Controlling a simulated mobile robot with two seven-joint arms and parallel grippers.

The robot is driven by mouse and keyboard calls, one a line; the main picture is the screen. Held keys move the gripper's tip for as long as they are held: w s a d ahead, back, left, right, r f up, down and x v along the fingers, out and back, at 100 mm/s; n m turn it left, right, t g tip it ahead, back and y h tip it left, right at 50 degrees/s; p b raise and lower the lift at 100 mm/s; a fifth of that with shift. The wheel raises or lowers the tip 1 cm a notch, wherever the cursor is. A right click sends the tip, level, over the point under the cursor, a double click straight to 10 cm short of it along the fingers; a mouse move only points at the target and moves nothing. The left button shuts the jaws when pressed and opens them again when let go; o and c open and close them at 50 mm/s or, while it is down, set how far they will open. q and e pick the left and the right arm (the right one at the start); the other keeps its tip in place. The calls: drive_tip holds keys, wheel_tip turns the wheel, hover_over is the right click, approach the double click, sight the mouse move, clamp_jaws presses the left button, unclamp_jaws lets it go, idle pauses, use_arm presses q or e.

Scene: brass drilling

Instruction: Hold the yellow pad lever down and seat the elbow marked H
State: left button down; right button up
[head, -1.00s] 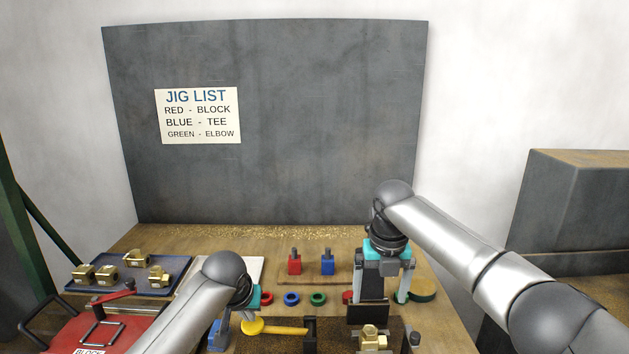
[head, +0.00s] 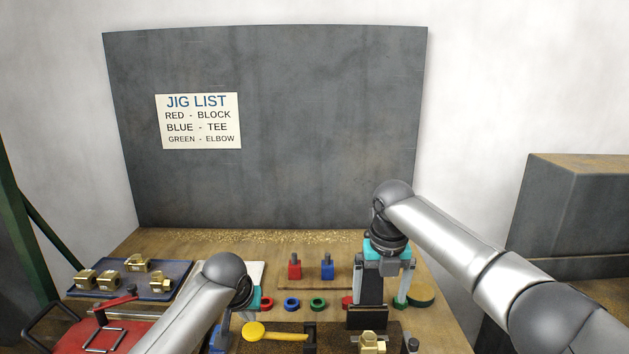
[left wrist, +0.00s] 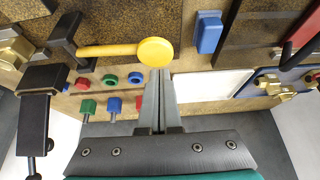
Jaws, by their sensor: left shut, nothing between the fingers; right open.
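The yellow pad lever (head: 276,333) lies level over the dark bench mat, its round pad at the left end. It also shows in the left wrist view (left wrist: 152,52). My left gripper (left wrist: 159,72) is shut and empty, its tips at the pad's edge; I cannot tell whether they touch. In the head view its fingers are mostly hidden by the arm. A brass fitting (head: 370,342) sits in the fixture at the bottom, right of the lever. No letter H is readable. My right gripper (head: 383,298) is open and points down behind that fitting.
A blue tray (head: 180,288) with several brass fittings stands at left, beside a red box (head: 70,338). A red jig block (head: 295,268) and a blue one (head: 327,268) stand at the back. Coloured rings (head: 291,304) lie before them. A blue block (left wrist: 208,32) is near the pad.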

wheel_tip(320, 180, up, 8)
drive_tip(key=p, duration=0.7)
drive_tip(key=shift+p, duration=0.4)
